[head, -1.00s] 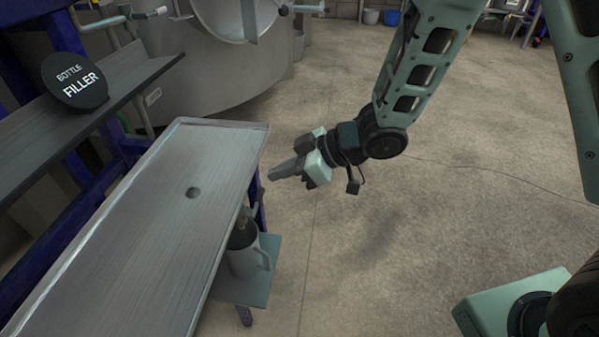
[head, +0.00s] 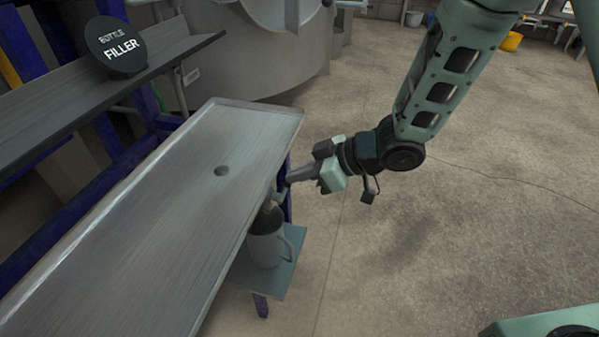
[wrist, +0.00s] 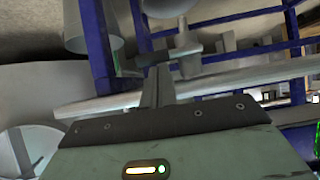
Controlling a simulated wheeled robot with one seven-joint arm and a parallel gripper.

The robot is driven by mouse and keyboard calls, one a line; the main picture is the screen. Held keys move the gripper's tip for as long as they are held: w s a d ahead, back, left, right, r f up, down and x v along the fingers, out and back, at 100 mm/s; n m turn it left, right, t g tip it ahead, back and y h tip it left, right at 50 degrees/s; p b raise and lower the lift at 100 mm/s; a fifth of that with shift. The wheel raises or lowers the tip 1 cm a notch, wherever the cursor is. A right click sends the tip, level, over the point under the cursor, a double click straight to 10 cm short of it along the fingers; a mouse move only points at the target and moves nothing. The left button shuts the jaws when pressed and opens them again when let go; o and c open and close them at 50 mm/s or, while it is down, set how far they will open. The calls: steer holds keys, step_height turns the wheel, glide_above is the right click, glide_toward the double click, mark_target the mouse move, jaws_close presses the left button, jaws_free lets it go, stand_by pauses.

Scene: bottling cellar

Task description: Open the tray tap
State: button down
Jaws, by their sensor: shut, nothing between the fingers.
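The grey metal tray (head: 130,230) with a round drain hole lies at the left in the head view. Its tap (head: 276,197) is a small grey fitting under the right edge, partly hidden by the tray and my gripper. My gripper (head: 287,181) is shut and empty, its fingertips at the tap beside the tray edge. In the wrist view the fingers (wrist: 157,86) are together, close to the tap (wrist: 186,45). I cannot tell whether they touch it, nor clearly how its lever is turned.
A grey jug (head: 266,247) stands under the tap on a low shelf (head: 265,277). A blue frame (head: 262,304) supports the tray. A shelf with a "BOTTLE FILLER" sign (head: 115,45) is at the left, a large steel tank (head: 250,50) behind. Floor to the right is clear.

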steer(key=shift+w+d+f+m+g+p, duration=0.1)
steer(key=shift+w+m+g+p, duration=0.3)
steer(key=shift+p, duration=2.4)
step_height(320, 180, down, 8)
steer(key=s+m+g+y+p, duration=0.1)
steer(key=m+g+y+p, duration=0.5)
steer(key=m, duration=0.3)
steer(key=shift+s+a+r+m+g, duration=0.2)
steer(key=shift+s+a+m+g, duration=0.15)
steer(key=shift+g, duration=0.25)
steer(key=shift+s, duration=0.1)
